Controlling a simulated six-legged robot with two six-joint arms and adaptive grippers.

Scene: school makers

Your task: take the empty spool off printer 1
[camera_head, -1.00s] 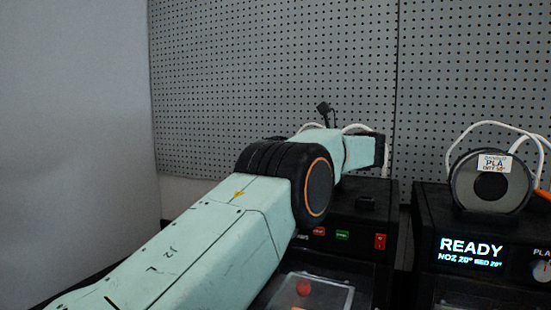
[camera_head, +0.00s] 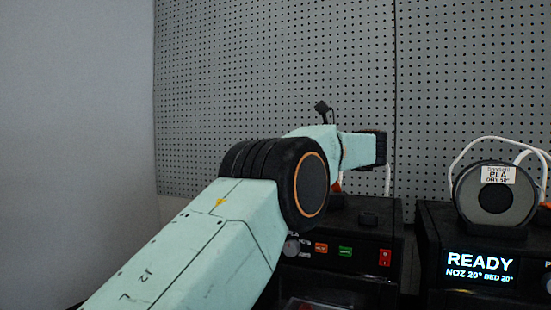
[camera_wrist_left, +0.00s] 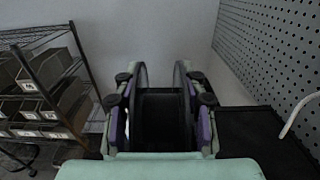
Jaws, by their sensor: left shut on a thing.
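In the left wrist view my left gripper (camera_wrist_left: 160,118) is shut on a dark empty spool (camera_wrist_left: 160,100), with its purple-padded fingers on either side of the two round flanges. In the head view my left arm reaches in from the lower left over printer 1 (camera_head: 345,258), and its forearm and wrist hide the gripper and the spool. Printer 1 is a black box with orange, green and red controls on its front. My right gripper is in neither view.
A second black printer (camera_head: 430,255) stands to the right with a lit READY screen (camera_head: 480,266) and a spool labelled PLA (camera_head: 465,190) on top. A grey pegboard (camera_head: 270,80) stands behind. A shelf rack with bins (camera_wrist_left: 40,95) shows at left in the wrist view.

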